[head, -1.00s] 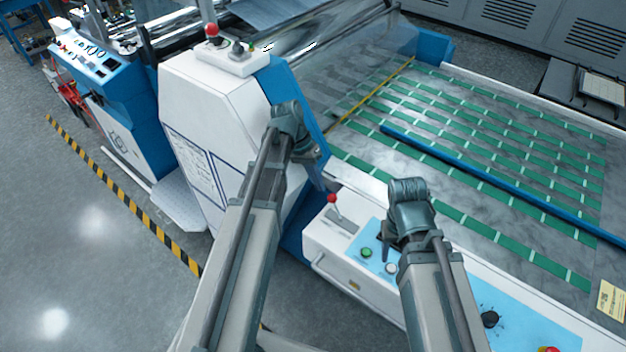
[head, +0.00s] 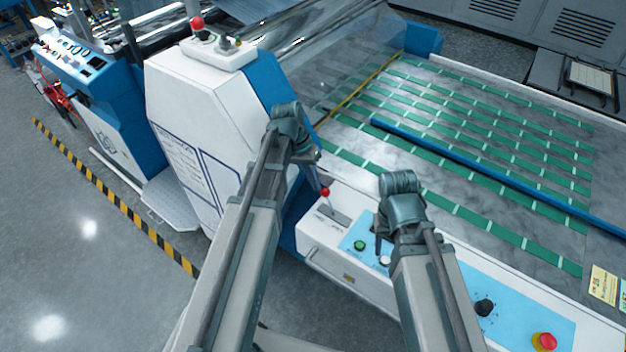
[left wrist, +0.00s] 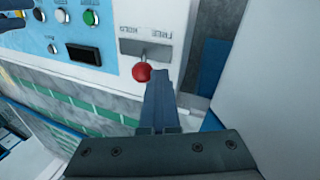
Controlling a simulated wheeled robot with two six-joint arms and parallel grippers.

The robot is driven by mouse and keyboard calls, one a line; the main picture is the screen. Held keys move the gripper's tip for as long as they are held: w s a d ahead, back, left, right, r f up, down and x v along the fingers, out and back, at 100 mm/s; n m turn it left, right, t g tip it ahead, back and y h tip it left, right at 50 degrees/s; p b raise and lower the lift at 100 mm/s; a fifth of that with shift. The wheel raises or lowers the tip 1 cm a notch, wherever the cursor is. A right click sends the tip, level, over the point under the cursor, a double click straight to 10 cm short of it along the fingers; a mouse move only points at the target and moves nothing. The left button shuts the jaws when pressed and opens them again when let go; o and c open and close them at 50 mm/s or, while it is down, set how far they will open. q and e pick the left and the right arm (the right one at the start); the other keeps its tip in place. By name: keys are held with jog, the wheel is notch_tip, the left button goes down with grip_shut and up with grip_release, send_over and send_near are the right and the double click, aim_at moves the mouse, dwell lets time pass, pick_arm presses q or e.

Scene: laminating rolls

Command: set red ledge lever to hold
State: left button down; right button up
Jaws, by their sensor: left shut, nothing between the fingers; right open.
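The red ledge lever (head: 325,192) has a round red knob on a short stem and stands on the white ledge in the head view. In the left wrist view the red knob (left wrist: 142,72) hangs below a grey slot plate (left wrist: 130,47) with small upside-down lettering that looks like HOLD on the left and FREE on the right. My left gripper (head: 321,187) is shut and empty, its fingertips (left wrist: 160,80) right beside the knob; I cannot tell whether they touch. My right gripper (head: 377,243) is open over the blue button panel, its fingers partly hidden.
The blue panel (head: 460,280) carries buttons, a black knob (head: 484,307) and a red emergency stop (head: 544,341). A white machine housing (head: 195,110) stands left of the lever. Another red-knobbed lever (head: 197,23) is on top of it. The green-striped bed (head: 470,150) lies behind.

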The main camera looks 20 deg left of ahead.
aim_at(327, 192)
pick_arm(q)
jog(key=d+y+p, duration=0.1)
jog(key=s+d+r+y, duration=0.1)
jog(key=d+t+y+p, duration=0.1)
jog(key=shift+s+d+r+p, duration=0.3)
jog(key=shift+d+r, duration=0.05)
jog(key=shift+r, duration=0.05)
jog(key=s+d+t+y+b, duration=0.1)
jog(key=s+d+y, duration=0.1)
jog(key=d, duration=0.4)
jog(key=shift+d+f+y, duration=0.15)
jog(key=shift+y, duration=0.45)
